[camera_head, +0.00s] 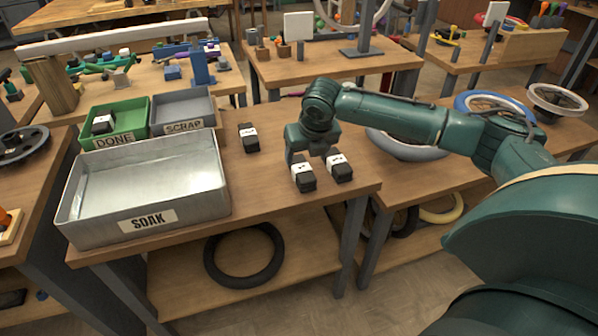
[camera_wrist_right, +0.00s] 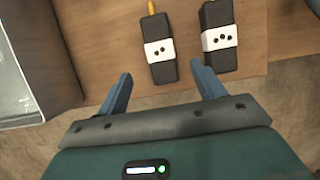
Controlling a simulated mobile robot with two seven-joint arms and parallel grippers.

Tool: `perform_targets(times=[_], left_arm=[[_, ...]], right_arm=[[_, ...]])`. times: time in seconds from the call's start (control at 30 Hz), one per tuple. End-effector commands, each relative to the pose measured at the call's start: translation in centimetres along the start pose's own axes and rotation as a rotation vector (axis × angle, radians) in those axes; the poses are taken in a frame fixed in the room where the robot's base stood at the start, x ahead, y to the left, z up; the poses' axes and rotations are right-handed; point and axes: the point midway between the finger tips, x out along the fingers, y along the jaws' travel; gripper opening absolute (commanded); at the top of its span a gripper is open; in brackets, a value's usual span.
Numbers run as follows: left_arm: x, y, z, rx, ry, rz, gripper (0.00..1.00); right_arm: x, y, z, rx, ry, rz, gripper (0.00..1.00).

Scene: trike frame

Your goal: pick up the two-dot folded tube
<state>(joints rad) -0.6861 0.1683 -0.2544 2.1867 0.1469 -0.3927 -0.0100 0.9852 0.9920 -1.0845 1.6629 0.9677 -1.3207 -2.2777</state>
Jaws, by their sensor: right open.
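The two-dot folded tube (camera_wrist_right: 160,70) is a black bundle with a white two-dot band, lying near the table's front edge. In the head view it is the left one (camera_head: 304,184) of a close pair. My right gripper (camera_head: 309,160) is open above it. In the right wrist view its two blue fingers (camera_wrist_right: 163,88) are spread, with the tube ahead between their lines and nothing held. A second folded tube (camera_wrist_right: 220,60) with three dots lies just to the right, also in the head view (camera_head: 341,174). My left gripper is not in view.
A metal SOAK tray (camera_head: 150,222) stands to the left, with a green DONE bin (camera_head: 113,139) holding a black tube and a grey SCRAP bin (camera_head: 184,125) behind. Another folded tube (camera_head: 250,144) lies farther back. A wheel (camera_head: 410,150) lies to the right.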

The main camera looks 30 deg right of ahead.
Motion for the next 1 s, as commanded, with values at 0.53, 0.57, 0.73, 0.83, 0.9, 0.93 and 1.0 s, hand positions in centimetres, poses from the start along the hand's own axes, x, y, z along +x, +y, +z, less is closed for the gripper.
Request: perform_targets(times=[0.53,0.57,0.73,0.83,0.9,0.93,1.0], left_arm=[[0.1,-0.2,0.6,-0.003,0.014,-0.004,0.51],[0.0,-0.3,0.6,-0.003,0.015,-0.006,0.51],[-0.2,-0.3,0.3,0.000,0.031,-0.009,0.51],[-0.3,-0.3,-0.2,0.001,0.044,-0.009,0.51],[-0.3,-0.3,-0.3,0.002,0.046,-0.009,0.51],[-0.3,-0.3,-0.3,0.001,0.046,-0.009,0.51],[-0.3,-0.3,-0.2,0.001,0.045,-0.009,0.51]], right_arm=[[6.8,0.0,0.4,0.002,-0.001,0.001,0.68],[7.3,0.0,0.4,0.002,-0.001,0.002,0.68],[8.7,0.0,0.4,0.001,-0.002,0.002,0.68],[8.8,-0.1,0.4,0.000,-0.002,0.002,0.68],[8.8,-0.1,0.4,0.000,-0.002,0.002,0.68],[8.8,-0.1,0.4,0.000,-0.002,0.002,0.68],[8.8,-0.1,0.4,0.000,-0.002,0.002,0.68]])
